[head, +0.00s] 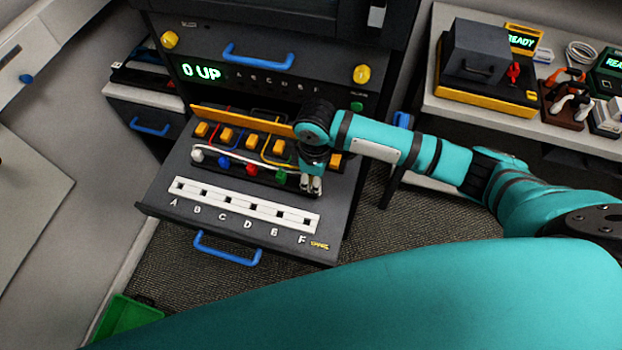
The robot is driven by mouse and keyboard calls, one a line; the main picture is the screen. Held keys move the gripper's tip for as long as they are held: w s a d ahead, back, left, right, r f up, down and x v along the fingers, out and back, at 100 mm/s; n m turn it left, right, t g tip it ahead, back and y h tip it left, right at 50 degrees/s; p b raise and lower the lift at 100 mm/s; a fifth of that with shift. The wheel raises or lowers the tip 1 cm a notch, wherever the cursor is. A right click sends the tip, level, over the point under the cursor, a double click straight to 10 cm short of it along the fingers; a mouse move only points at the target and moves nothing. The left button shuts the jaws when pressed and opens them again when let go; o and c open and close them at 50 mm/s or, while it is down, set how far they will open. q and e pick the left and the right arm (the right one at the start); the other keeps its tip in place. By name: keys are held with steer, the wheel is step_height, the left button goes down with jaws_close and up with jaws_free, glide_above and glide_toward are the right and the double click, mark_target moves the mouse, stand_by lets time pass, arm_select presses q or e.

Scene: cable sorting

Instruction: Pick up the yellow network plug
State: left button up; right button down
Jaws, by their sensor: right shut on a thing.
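My right gripper (311,185) reaches down over the right end of the row of plugs on the pulled-out dark drawer (150,207). Its fingers are shut at the place right of the green plug (280,177). The yellow network plug is hidden by the fingers there; no other yellow plug shows in the row. The white plug (197,155), blue plug (224,162) and red plug (251,170) stand to the left of the green one. A white socket strip (213,198) lettered A to F lies in front of them. My left gripper is out of view.
Orange-yellow blocks (226,134) with coloured cables stand behind the plugs, before a yellow bar (238,119). A blue drawer handle (226,251) is at the front. The display (201,72) reads 0 UP. A side table (455,107) with devices stands at right.

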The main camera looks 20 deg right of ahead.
steer(key=s+d+r+p, duration=0.1)
steer(key=s+r, duration=0.1)
steer(key=s, duration=0.5)
steer(key=s+d+r+p, duration=0.1)
steer(key=s+r+p, duration=0.1)
steer(key=s, duration=0.5)
steer(key=shift+d+r, duration=0.35)
steer(key=shift+r, duration=0.1)
stand_by(0.3)
